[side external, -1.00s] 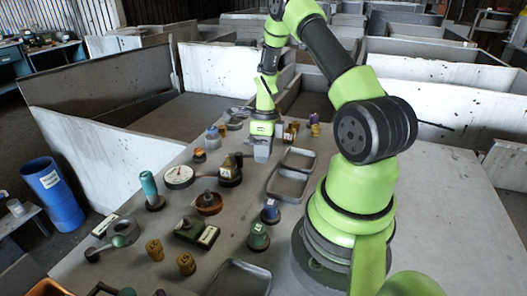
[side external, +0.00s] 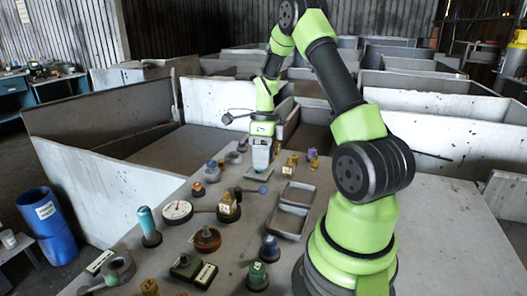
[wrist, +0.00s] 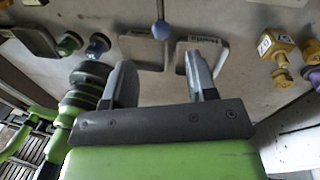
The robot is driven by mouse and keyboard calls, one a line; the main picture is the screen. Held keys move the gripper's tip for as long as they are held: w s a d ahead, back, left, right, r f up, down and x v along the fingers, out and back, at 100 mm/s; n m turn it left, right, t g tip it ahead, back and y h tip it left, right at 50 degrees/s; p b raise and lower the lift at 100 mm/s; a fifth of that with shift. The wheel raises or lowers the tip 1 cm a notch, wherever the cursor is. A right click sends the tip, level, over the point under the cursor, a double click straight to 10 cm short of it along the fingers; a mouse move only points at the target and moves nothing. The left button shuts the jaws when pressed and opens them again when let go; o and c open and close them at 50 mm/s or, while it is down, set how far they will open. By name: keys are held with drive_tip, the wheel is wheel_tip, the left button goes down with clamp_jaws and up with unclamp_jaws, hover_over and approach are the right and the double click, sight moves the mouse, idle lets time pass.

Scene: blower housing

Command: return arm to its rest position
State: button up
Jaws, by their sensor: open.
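My gripper (side external: 261,170) hangs pointing down above the far part of the table (side external: 420,215), to the left of two grey trays. In the wrist view my gripper (wrist: 160,75) shows its two fingers well apart with nothing between them. A small blue ball (side external: 263,190) is close to the fingers in the side view. The ball (wrist: 161,30) also shows beyond the fingertips in the wrist view, on a thin rod. I cannot tell the exact height of the fingers above the table.
The trays (side external: 289,220) lie between my gripper and my base. Left are a dial gauge (side external: 177,211), a teal-topped cylinder (side external: 146,220), an orange-brown round part (side external: 206,240) and a green block (side external: 187,266). Yellow parts (side external: 290,165) stand right of my gripper.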

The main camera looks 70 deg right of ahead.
drive_tip(key=shift+d+r, duration=0.2)
drive_tip(key=shift+r, duration=0.75)
drive_tip(key=w+a+r+n+t+h, duration=0.1)
drive_tip(key=w+a+r+n+t, duration=0.1)
drive_tip(key=a+r+n, duration=0.55)
drive_tip(key=s+a+r+n+t, duration=0.2)
drive_tip(key=s+a+r+n, duration=0.3)
drive_tip(key=a+n, duration=0.3)
drive_tip(key=s+a+r+n+t, duration=0.3)
drive_tip(key=s+a+r+n, duration=0.2)
drive_tip(key=n, duration=0.9)
drive_tip(key=a, duration=0.3)
drive_tip(key=shift+s+a+t+y, duration=0.15)
drive_tip(key=shift+a+t+y, duration=0.15)
drive_tip(key=shift+y, duration=0.1)
